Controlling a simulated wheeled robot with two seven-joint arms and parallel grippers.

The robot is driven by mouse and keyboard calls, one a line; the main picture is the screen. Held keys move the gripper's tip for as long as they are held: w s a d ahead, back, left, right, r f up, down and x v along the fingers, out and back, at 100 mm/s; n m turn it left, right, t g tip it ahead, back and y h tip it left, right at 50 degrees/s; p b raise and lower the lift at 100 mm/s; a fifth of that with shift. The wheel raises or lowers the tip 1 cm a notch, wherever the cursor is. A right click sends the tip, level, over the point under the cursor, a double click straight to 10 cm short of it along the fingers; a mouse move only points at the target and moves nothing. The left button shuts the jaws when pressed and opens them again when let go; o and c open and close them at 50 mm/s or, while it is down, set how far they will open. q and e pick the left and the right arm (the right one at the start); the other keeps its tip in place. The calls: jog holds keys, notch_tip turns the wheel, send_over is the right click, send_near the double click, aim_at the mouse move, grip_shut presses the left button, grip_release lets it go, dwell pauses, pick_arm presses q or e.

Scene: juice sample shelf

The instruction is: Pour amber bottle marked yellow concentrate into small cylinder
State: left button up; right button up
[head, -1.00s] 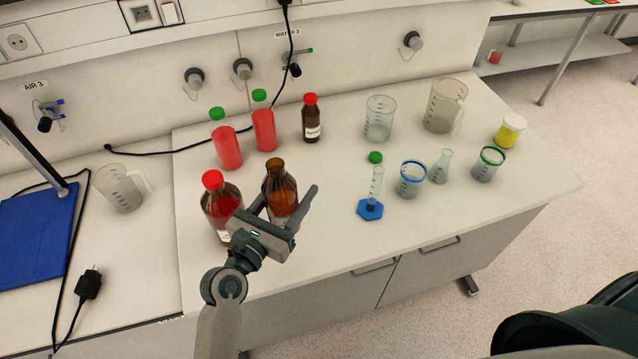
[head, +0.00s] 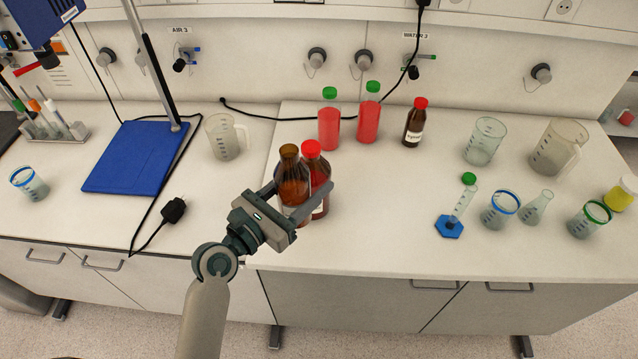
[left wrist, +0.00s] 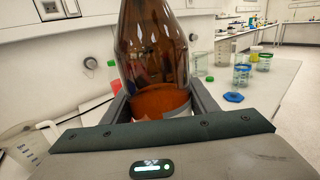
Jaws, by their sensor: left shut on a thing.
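My left gripper (head: 292,205) is shut on an uncapped amber bottle (head: 291,176), which looks upright, in front of the red-capped bottle. The held amber bottle (left wrist: 153,45) fills the middle of the left wrist view between the fingers; its pale label is partly hidden and unreadable. I cannot tell whether its base clears the bench. The small cylinder (head: 463,204), clear and narrow on a blue hexagonal base (head: 449,226), stands well to the right. My right gripper is not in view.
The red-capped bottle (head: 313,148) stands close behind the held bottle. Behind are two red bottles with green caps (head: 329,126) (head: 369,118) and a small amber bottle (head: 414,126). Beakers (head: 500,210) and a flask (head: 536,208) stand right of the cylinder. Bench between bottle and cylinder is clear.

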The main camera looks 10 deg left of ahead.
pick_arm(q)
jog(key=s+a+f+n+t+y+b, duration=0.1)
jog(key=s+a+f+b, duration=0.2)
jog(key=a+f+b, duration=0.5)
jog(key=a+b, duration=0.4)
jog(key=b, duration=0.1)
jog(key=shift+s+a+f+y, duration=0.3)
jog(key=shift+s+a+f, duration=0.05)
jog(key=shift+a, duration=0.05)
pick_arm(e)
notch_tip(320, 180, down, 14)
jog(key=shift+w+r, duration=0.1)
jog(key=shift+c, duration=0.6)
